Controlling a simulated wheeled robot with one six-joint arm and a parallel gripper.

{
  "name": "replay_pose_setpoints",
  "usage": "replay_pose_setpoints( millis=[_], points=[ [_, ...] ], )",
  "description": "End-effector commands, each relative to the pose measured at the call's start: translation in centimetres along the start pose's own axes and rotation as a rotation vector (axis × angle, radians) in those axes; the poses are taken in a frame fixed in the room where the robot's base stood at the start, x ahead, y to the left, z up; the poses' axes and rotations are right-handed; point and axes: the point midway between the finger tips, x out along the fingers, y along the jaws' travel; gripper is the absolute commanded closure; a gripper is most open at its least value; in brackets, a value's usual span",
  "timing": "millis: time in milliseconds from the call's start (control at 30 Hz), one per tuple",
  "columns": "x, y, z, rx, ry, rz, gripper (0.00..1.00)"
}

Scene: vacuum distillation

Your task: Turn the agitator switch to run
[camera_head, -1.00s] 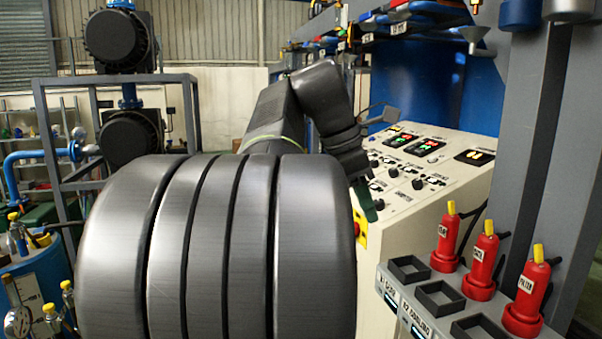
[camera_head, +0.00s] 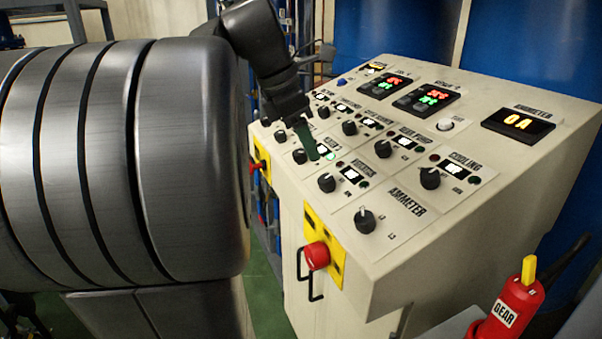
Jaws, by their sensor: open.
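The cream control panel (camera_head: 470,130) carries several black rotary switches. A front-row switch (camera_head: 327,183) has a small lit display beside it and a label that looks like agitator, though the small print is hard to read. My gripper (camera_head: 307,141) is over the left part of the panel, pointing down, just up and left of that switch. A dark green finger shows beside a neighbouring knob (camera_head: 299,157). My gripper is open with nothing seen in it. I cannot tell whether the finger touches the panel.
The ammeter display (camera_head: 518,124) reads 0A. A red emergency button (camera_head: 317,256) on a yellow plate sticks out of the panel's front, above a black handle. A red GEAR bottle (camera_head: 512,305) stands at lower right. My large arm link covers the left side.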

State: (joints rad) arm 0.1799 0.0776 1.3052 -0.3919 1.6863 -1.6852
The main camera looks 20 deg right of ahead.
Motion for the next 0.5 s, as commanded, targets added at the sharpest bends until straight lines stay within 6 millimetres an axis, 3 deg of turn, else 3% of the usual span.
replay_pose_setpoints(
  millis=[200, 500],
  points=[
    [5.0, -0.1, 0.0, 0.001, 0.000, -0.005, 0.47],
    [8.7, -0.1, 0.0, 0.000, 0.000, -0.001, 0.47]
  ],
)
